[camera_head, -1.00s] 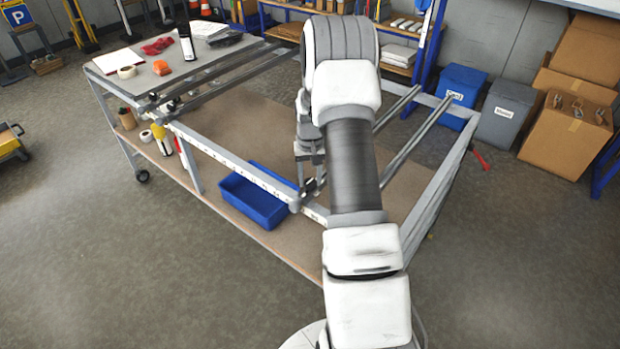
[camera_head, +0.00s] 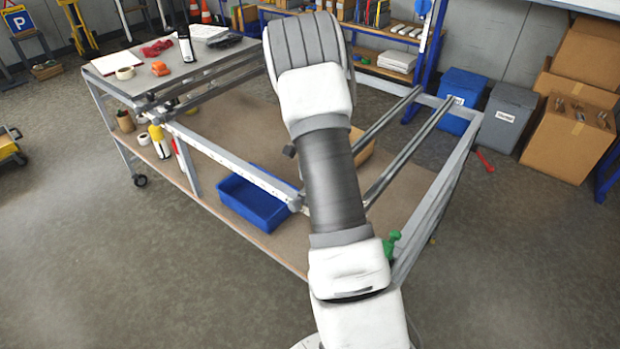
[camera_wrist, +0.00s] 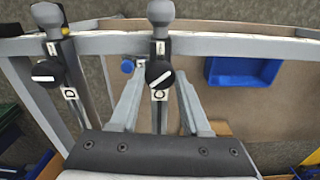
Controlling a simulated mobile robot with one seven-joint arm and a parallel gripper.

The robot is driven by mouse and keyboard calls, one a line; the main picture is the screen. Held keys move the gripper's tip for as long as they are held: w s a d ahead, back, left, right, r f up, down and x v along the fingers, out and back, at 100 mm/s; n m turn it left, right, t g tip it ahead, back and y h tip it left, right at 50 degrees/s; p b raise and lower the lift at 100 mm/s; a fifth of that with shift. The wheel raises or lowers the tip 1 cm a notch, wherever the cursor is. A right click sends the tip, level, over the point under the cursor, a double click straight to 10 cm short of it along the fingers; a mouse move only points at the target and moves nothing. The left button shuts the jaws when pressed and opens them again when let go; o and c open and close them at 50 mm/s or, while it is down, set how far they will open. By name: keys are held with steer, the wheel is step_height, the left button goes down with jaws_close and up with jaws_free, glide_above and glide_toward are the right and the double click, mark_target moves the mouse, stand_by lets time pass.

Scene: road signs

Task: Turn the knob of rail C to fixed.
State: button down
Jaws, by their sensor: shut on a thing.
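In the wrist view, the round black knob of rail C (camera_wrist: 159,75) shows a white line slanting up to the right. It sits between the fingertips of my gripper (camera_wrist: 160,80), which is shut on it. Rail C (camera_wrist: 159,117) runs below the knob and carries a white "C" label. To the left, a like black knob (camera_wrist: 47,73) with a nearly level white line sits beside rail D (camera_wrist: 79,108). In the head view my arm hides the gripper and the knob.
The grey frame beam (camera_wrist: 240,46) crosses the wrist view. A small blue knob (camera_wrist: 127,66) is close to the left finger. A blue bin (camera_head: 253,203) stands on the lower shelf. A green object (camera_head: 392,243) shows beside my arm.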

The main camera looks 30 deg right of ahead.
steer(key=m, duration=0.3)
steer(key=shift+m, duration=0.4)
steer(key=m, duration=0.4)
steer(key=shift+m, duration=0.3)
steer(key=shift+c, duration=1.8)
jaws_free()
step_height(320, 180, up, 18)
steer(key=shift+f, duration=0.25)
